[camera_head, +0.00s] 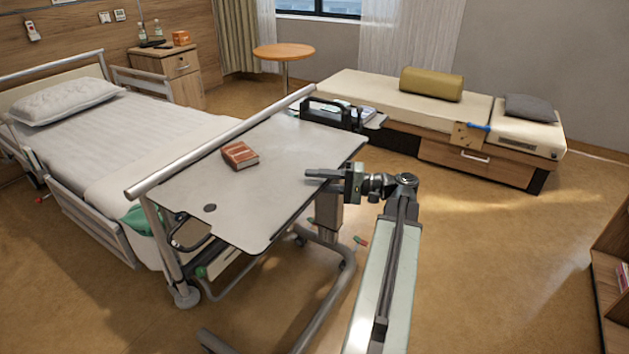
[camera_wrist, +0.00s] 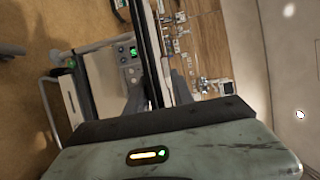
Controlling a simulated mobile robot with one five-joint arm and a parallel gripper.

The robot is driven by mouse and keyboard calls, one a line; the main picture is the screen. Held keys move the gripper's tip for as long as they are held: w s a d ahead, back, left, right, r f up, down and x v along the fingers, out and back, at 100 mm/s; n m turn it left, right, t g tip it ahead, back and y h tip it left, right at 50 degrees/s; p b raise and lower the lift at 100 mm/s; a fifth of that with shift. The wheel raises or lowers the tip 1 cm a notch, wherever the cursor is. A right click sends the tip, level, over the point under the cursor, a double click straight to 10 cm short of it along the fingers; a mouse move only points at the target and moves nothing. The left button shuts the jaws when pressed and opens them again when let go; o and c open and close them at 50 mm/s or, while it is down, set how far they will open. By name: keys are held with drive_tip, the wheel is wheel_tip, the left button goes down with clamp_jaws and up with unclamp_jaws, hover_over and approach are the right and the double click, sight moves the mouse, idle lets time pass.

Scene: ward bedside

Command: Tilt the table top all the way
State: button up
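The overbed table's grey top (camera_head: 285,160) is in the middle of the head view, beside the bed. It looks about level, and a red-brown book (camera_head: 240,155) lies on it. My gripper (camera_head: 318,175) is at the top's right edge, its dark fingers reaching in over that edge. In the wrist view the top (camera_wrist: 148,45) shows edge-on as a dark slab, with one finger of my gripper (camera_wrist: 158,85) on each side. Whether both fingers press on it is not clear. The table's column and foot are partly hidden under the top.
The bed (camera_head: 90,140) stands close on the left, with a silver rail (camera_head: 220,140) along the table's far side. A bench (camera_head: 380,100) with a bolster stands behind right. A shelf (camera_head: 608,270) is at the right edge. The floor (camera_head: 480,250) on the right is clear.

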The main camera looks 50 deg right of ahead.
clamp_jaws()
drive_tip(key=shift+w+d, duration=0.1)
idle(1.2)
